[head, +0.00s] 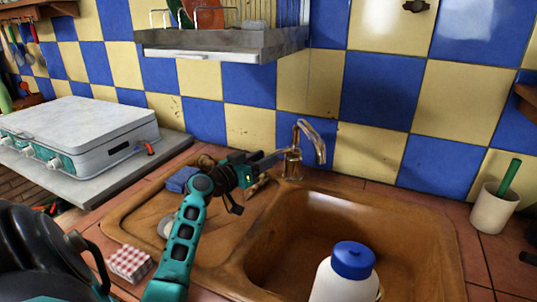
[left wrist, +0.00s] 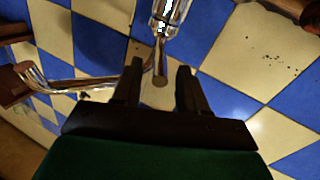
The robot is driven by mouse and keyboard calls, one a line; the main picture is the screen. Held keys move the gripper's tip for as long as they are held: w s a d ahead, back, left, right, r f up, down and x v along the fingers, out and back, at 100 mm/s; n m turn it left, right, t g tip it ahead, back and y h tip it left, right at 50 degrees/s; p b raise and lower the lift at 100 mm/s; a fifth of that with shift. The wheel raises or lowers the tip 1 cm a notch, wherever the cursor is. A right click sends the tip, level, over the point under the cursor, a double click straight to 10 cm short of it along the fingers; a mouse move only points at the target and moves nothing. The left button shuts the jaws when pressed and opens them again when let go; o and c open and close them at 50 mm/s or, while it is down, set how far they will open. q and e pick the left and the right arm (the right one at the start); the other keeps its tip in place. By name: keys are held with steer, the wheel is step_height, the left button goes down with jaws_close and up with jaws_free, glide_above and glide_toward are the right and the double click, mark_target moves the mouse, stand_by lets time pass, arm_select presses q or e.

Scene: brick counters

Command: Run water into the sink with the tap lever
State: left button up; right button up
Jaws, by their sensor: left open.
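The metal tap (head: 293,168) stands at the back rim of the brown sink (head: 405,215), its spout curving up and to the right. No water stream shows. My left gripper (head: 274,157) is open just left of the tap in the head view. In the left wrist view, the tap lever (left wrist: 160,68) points in between the two open fingers (left wrist: 157,85), with gaps on both sides. The tap body (left wrist: 170,14) is at the top and the spout (left wrist: 75,84) lies to the left. The lever is hard to make out in the head view. My right gripper is out of view.
A white bottle with a blue cap (head: 352,262) stands at the sink's front. A dish rack (head: 215,45) hangs above, left of the tap. A blue sponge (head: 182,179) and a checked cloth (head: 131,264) lie left. A cup (head: 494,208) stands right.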

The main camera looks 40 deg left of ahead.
arm_select(q)
steer(key=shift+w, duration=1.25)
jaws_close()
